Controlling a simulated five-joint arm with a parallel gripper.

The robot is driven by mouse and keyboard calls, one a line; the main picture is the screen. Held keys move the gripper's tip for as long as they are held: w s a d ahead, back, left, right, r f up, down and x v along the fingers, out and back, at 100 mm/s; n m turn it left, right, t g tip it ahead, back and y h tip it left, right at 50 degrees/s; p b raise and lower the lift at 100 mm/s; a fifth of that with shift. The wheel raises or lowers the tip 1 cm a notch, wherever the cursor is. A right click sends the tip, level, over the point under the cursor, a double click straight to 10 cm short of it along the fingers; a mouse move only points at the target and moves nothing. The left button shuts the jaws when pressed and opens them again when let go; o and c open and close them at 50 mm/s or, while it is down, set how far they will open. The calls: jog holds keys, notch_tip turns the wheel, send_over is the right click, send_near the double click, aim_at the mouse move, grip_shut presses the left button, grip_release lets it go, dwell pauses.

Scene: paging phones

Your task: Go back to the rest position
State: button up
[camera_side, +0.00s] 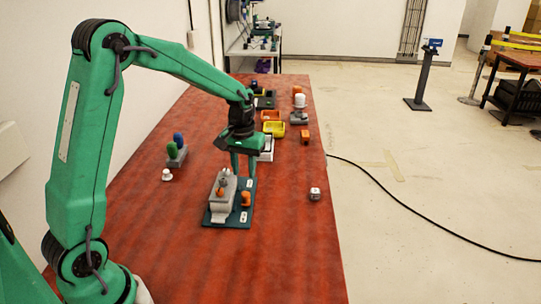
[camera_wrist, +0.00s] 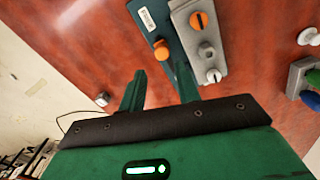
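My gripper (camera_side: 244,166) is green and points down over the red table (camera_side: 185,250), above the far end of a dark teal board. In the wrist view my gripper (camera_wrist: 160,85) shows two fingers apart with nothing between them. The teal board (camera_side: 232,219) carries a grey block (camera_side: 222,194) with orange, grey and white knobs on top. An orange knob (camera_side: 246,199) stands on the board beside the block. The same orange knob (camera_wrist: 162,50) shows ahead of my fingers in the wrist view. The fingertips look apart from it, though their height is hard to judge.
A grey holder (camera_side: 176,157) with green and blue pegs and a white knob (camera_side: 167,175) stand to the left. A white die-like cube (camera_side: 315,194) lies near the right edge. Yellow (camera_side: 273,130) and orange bins (camera_side: 270,115) stand behind my gripper. The front table is clear.

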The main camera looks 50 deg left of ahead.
jog(key=s+d+r+m+t, duration=0.3)
jog(key=s+d+r, duration=0.2)
jog(key=s+r, duration=0.5)
jog(key=s+d+r+m+t, duration=0.2)
jog(key=s+d+r+m, duration=0.1)
jog(key=s, duration=0.8)
jog(key=shift+d+t, duration=0.3)
jog(key=shift+d, duration=0.3)
dwell(0.3)
